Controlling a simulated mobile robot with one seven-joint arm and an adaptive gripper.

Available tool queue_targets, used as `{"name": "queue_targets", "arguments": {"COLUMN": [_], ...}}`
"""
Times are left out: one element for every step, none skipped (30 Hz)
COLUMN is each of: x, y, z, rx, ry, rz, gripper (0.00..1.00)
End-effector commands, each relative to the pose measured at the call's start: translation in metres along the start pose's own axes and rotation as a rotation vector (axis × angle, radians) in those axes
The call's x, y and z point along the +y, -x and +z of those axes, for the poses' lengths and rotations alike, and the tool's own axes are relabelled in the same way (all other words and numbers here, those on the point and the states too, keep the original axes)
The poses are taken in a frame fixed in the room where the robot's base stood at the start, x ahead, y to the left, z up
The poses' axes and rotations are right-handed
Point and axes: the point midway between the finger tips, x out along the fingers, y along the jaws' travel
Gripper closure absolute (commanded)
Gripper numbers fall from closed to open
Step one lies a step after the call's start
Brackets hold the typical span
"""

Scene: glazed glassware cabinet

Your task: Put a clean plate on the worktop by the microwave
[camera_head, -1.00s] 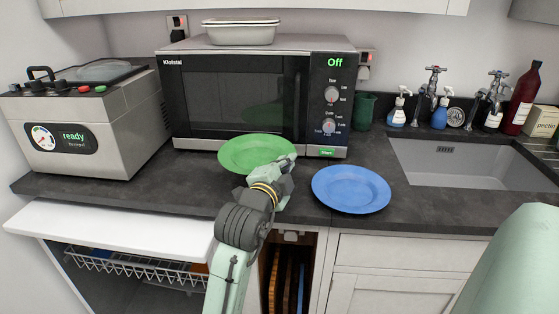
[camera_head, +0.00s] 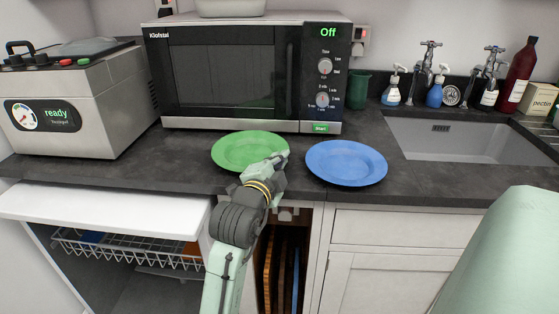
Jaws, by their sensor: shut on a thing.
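A green plate (camera_head: 245,150) is at the front of the dark worktop (camera_head: 190,165), before the microwave (camera_head: 230,75). My gripper (camera_head: 268,165) is shut on the near right part of its rim. The plate looks flat and at or just above the worktop; I cannot tell whether it touches. A blue plate (camera_head: 346,162) lies flat on the worktop to the right, close beside my gripper. The microwave is closed and its display reads Off. My gripper's fingertips are partly hidden by its own body.
A grey machine (camera_head: 70,100) marked ready stands at the left. A sink (camera_head: 455,140) with taps and bottles is at the right. Below, an open dishwasher-like compartment shows a wire rack (camera_head: 130,248), and upright boards (camera_head: 280,270) stand in a slot.

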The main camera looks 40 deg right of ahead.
Motion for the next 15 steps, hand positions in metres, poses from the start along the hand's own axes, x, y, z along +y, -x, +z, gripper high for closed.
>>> {"name": "queue_targets", "arguments": {"x": [-0.0012, -0.0012, -0.0011, -0.0011, -0.0011, -0.0010, -0.0010, -0.0009, -0.0008, -0.0008, -0.0007, -0.0005, -0.0004, -0.0001, 0.0001], "y": [0.0003, 0.0003, 0.0003, 0.0003, 0.0003, 0.0003, 0.0003, 0.0003, 0.0002, 0.0002, 0.0002, 0.0001, 0.0001, 0.0001, 0.0000], "z": [-0.0004, -0.0004, -0.0004, -0.0004, -0.0004, -0.0004, -0.0004, -0.0004, -0.0003, -0.0003, -0.0003, -0.0002, -0.0002, -0.0002, -0.0001], "rx": [0.001, 0.001, 0.001, 0.001, 0.001, 0.000, 0.001, 0.000, 0.000, 0.000, 0.000, 0.000, 0.000, 0.000, 0.000], "ry": [-0.001, -0.001, -0.001, -0.001, -0.001, -0.001, -0.001, -0.001, -0.001, -0.001, -0.001, 0.000, 0.000, 0.000, 0.000], "rz": [-0.002, -0.002, -0.002, -0.002, -0.002, -0.002, -0.002, -0.002, -0.001, -0.001, -0.001, -0.001, 0.000, 0.000, 0.001], "gripper": [0.94, 0.92, 0.89, 0.87, 0.85, 0.82, 0.80, 0.78, 0.76, 0.74, 0.72, 0.70, 0.70, 0.70, 0.70]}}
